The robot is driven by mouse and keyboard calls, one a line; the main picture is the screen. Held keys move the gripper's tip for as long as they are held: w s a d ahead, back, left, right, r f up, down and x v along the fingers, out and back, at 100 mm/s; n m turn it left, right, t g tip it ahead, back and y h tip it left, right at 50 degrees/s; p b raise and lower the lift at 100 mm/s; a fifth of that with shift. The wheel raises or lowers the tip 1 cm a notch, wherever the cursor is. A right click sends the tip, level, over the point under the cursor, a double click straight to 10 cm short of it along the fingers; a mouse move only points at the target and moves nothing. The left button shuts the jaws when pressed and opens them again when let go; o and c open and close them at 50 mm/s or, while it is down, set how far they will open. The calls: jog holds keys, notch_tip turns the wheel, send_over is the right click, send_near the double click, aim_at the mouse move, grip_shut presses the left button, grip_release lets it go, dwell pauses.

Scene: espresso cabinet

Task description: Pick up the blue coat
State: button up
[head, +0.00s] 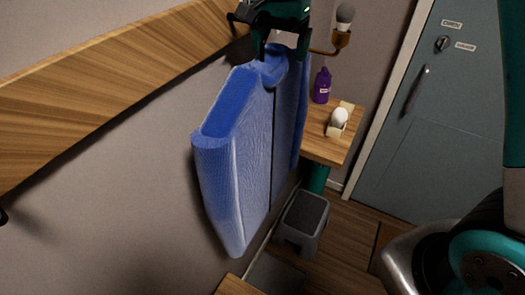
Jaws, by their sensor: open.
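The blue coat (251,150) hangs against the wall in the middle of the head view, below the wooden rail. Its near sleeve faces me and its collar is at the top. My gripper (284,54) is at the coat's collar, with its dark fingers pointing down on either side of the top of the coat. The jaws are open. I cannot tell whether the fingers touch the cloth. The hook or peg behind the collar is hidden by my gripper.
A wooden shelf (325,150) on the right holds a purple bottle (321,86) and a white round object (339,117). A wall lamp (344,17) is above. A grey step stool (303,222) stands below. A blue-grey door (446,110) is at the right.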

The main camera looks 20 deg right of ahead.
grip_shut()
jog(key=shift+r, duration=0.1)
